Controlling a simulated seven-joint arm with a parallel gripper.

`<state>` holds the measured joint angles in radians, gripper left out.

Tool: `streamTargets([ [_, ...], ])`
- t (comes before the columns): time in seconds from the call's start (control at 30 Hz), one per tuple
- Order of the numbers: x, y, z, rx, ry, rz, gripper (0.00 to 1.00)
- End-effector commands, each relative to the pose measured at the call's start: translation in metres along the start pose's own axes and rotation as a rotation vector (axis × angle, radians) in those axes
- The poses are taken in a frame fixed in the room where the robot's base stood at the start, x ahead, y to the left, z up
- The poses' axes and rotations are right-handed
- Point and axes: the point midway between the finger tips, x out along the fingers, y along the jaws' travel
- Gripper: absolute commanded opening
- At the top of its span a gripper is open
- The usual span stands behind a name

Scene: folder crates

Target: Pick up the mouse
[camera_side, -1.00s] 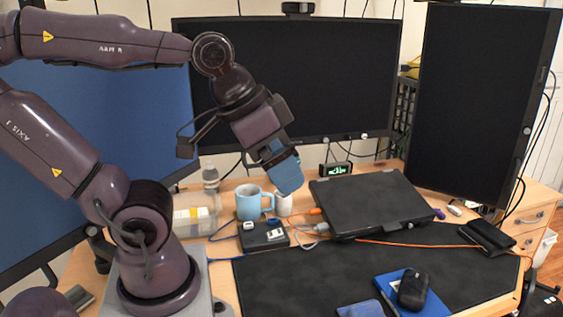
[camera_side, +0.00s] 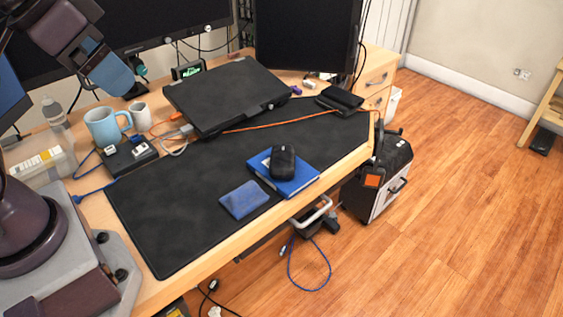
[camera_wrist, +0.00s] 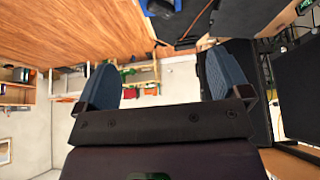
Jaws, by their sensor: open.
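The black mouse (camera_side: 283,162) lies on a blue notebook (camera_side: 306,180) near the front edge of the dark desk mat (camera_side: 160,215). My gripper (camera_side: 118,82) is in the upper left of the side view, raised above the desk near the mugs, well apart from the mouse. In the wrist view its two blue fingers (camera_wrist: 163,80) stand wide apart with nothing between them.
A smaller blue pad (camera_side: 244,199) lies left of the notebook. A closed black laptop (camera_side: 225,95) sits behind, with an orange cable along its front. A blue mug (camera_side: 102,127) and white mug (camera_side: 141,116) stand at left. The mat's left part is clear.

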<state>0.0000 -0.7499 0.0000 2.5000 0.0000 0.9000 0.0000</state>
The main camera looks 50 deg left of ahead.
Motion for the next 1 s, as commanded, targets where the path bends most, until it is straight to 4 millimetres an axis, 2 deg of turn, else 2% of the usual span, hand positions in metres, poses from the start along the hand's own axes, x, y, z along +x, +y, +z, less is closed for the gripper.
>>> streamTargets([
  [0.13, 0.0, 0.0, 0.0, 0.0, 0.0, 0.0, 0.92],
  [0.4, 0.0, 0.002, 0.0, 0.011, -0.002, 0.006, 0.92],
  [0.47, 0.006, 0.007, 0.002, 0.032, -0.032, 0.017, 0.92],
  [0.67, 0.049, 0.029, 0.006, 0.172, -0.246, 0.035, 0.92],
  [0.87, 0.102, 0.04, 0.006, 0.477, -0.471, -0.064, 0.92],
  [1.0, 0.143, 0.045, 0.005, 0.747, -0.603, -0.161, 0.92],
])
